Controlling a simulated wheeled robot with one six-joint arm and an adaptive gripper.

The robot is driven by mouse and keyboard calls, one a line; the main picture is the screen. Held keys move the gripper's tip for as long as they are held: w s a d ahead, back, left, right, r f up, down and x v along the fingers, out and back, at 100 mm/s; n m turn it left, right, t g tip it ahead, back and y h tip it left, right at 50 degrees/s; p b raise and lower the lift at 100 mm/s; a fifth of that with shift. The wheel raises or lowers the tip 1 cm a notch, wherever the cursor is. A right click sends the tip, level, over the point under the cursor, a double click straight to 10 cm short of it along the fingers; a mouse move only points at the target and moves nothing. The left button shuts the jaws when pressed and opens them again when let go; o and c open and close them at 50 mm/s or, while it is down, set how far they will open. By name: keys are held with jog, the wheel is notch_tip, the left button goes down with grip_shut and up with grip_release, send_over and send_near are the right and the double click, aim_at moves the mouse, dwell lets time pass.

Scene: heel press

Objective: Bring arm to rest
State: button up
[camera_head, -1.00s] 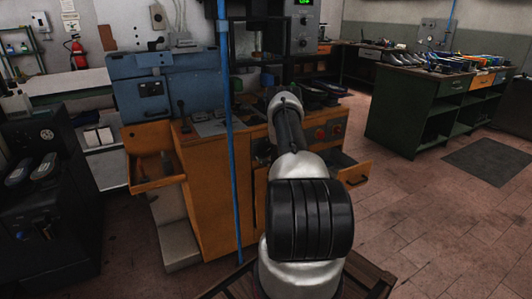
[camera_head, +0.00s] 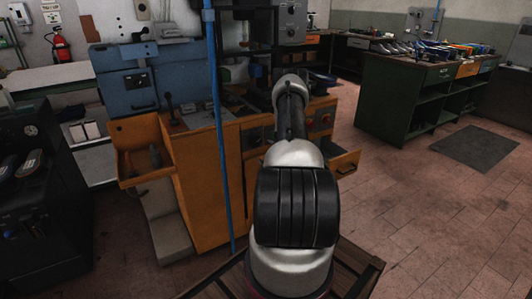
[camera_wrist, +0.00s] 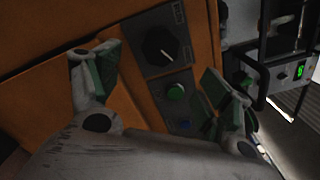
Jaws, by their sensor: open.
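My arm rises in front of the orange heel press machine (camera_head: 205,190) in the head view, bent at its elbow. In the wrist view my gripper (camera_wrist: 155,85) is open, its two green-padded fingers spread apart with nothing between them. The gripper itself is hidden behind my arm in the head view. I cannot tell how far the fingers are from the panel.
A blue machine housing (camera_head: 140,82) stands behind the orange body. An open orange bin (camera_head: 143,152) juts out at left and an open drawer (camera_head: 345,162) at right. A blue pole (camera_head: 219,130) stands close left of my arm. Floor is free at right, before the green workbench (camera_head: 405,100).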

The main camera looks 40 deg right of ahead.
dwell(0.4)
jog(key=s+a+f+n+g+y, duration=0.1)
jog(key=s+f+n+g, duration=0.3)
jog(key=f, duration=0.3)
jog(key=s+a+f+n+g+y, duration=0.1)
jog(key=s+f+n+g, duration=0.3)
jog(key=f, duration=0.4)
jog(key=s+a+r+n+g, duration=0.2)
jog(key=s+r+n+g, duration=0.2)
jog(key=s+n+g, duration=0.15)
jog(key=s+a+r+n, duration=0.4)
jog(key=a+r, duration=0.6)
jog(key=r, duration=0.6)
jog(key=s+a+r+n+y, duration=0.1)
jog(key=s+a+r+n, duration=0.4)
jog(key=a+r, duration=0.6)
jog(key=s+a+r+n+y, duration=0.1)
jog(key=s+a+r+n, duration=0.4)
jog(key=a+r, duration=0.6)
jog(key=w+v, duration=0.1)
jog(key=v, duration=1)
jog(key=shift+r, duration=0.4)
